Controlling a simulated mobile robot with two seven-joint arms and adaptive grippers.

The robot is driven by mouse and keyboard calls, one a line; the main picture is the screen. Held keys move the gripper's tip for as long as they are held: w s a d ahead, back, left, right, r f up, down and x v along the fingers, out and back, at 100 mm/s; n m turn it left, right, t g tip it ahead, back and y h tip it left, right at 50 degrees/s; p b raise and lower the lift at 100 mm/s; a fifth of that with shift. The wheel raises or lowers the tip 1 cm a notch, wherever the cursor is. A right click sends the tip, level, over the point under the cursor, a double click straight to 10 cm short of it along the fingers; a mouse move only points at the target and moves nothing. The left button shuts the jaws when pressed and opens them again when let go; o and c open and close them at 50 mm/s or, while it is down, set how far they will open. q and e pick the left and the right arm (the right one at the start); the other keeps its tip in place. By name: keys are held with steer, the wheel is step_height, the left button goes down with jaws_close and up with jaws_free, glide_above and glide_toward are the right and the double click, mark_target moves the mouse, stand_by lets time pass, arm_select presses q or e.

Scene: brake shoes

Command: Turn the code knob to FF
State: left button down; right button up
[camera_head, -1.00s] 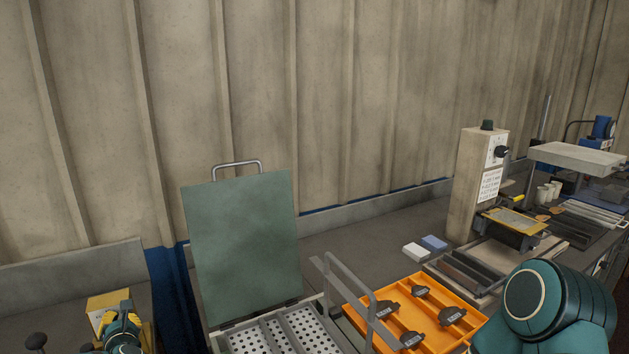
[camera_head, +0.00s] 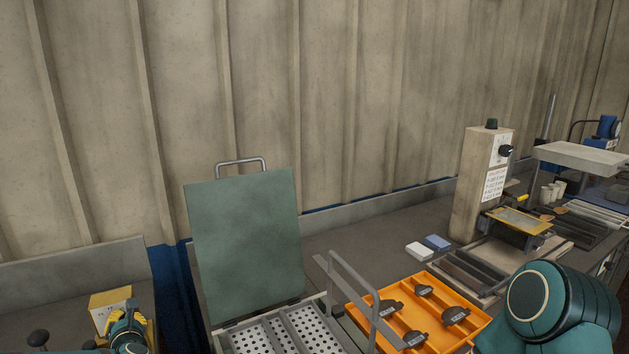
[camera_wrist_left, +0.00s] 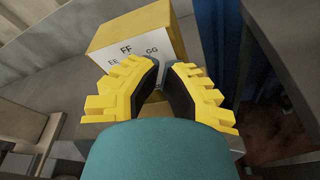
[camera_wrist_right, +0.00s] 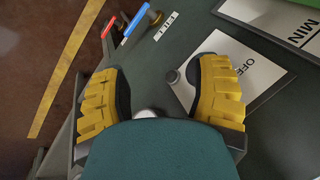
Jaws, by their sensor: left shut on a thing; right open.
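The yellow code box (camera_head: 110,305) stands on the bench at the lower left of the head view. The left wrist view shows its pale face (camera_wrist_left: 140,42) with the letters EE, FF and GG. My left gripper (camera_wrist_left: 166,72) is at this face, its yellow fingers closed around the code knob. The knob is mostly hidden between the fingers, so its pointing direction cannot be told. In the head view my left gripper (camera_head: 128,312) is in front of the box. My right gripper (camera_wrist_right: 160,72) is open over a dark panel, with a small metal knob between its fingers, apparently not gripped.
An orange tray (camera_head: 463,291) holds several dark parts. A beige machine column (camera_head: 466,190) stands farther right.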

arm_select(q)
steer(key=v, duration=0.3)
steer(key=f+v, duration=0.1)
steer(key=v, duration=0.1)
steer(key=shift+s+a, duration=0.1)
steer(key=shift+s, duration=0.35)
steer(key=shift+r, duration=0.15)
